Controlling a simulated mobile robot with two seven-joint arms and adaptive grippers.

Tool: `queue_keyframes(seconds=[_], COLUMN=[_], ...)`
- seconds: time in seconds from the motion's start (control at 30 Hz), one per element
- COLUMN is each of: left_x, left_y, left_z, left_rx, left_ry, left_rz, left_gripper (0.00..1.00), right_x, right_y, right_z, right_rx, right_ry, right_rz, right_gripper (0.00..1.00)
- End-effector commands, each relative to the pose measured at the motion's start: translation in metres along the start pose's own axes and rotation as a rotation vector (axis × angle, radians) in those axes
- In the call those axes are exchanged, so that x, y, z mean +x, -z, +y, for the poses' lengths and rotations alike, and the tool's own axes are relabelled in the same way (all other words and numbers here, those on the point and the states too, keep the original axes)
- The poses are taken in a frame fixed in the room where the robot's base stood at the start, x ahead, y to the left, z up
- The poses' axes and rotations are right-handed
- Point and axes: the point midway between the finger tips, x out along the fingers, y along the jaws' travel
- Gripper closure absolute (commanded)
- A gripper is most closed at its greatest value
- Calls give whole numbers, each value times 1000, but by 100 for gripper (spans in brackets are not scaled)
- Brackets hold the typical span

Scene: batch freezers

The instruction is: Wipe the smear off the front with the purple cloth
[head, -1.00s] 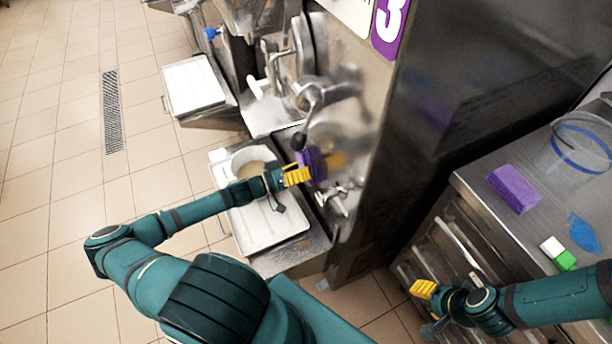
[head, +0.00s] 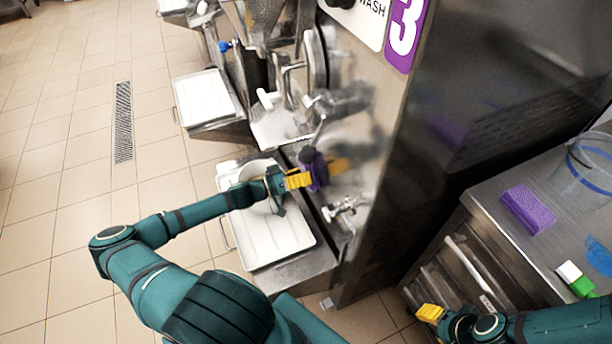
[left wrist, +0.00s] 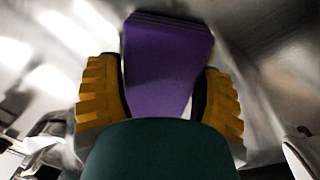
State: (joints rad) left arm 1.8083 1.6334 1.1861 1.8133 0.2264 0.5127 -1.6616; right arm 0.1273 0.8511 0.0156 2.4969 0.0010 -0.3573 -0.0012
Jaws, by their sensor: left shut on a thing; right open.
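My left gripper (head: 298,180) is shut on the purple cloth (head: 318,171) at the steel front of the machine (head: 362,133) marked 3. In the left wrist view the cloth (left wrist: 165,65) is a folded purple pad between the yellow fingers, at or very close to the shiny metal; contact cannot be told. A blurred orange-yellow patch (head: 340,165) shows on the front just right of the cloth. I cannot tell whether it is the smear or a reflection of my fingers. My right gripper (head: 430,313) is open and empty beside the steel counter at lower right.
A lever with a dark knob (head: 307,154) and a metal tap (head: 342,208) project near the cloth. A bowl and white tray (head: 272,242) sit below.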

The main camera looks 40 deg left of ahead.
Motion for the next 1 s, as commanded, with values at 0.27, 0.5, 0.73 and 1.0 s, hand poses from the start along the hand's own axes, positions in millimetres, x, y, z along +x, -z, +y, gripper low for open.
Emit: queue_keyframes(seconds=[0.27,0.5,0.73,1.0], left_x=[-25,-46,-59,-59], left_y=[0,0,0,0], left_z=[1,3,4,4], left_rx=[0,1,0,0], left_ry=[3,3,1,1], left_rz=[0,0,-1,-1], left_gripper=[59,59,59,59], right_x=[-2,-3,-4,-4], right_y=[0,0,0,0], right_z=[-1,-1,-1,-1], right_rx=[0,0,0,0], right_ry=[0,0,0,0], right_rz=[0,0,0,0], right_gripper=[53,53,53,53])
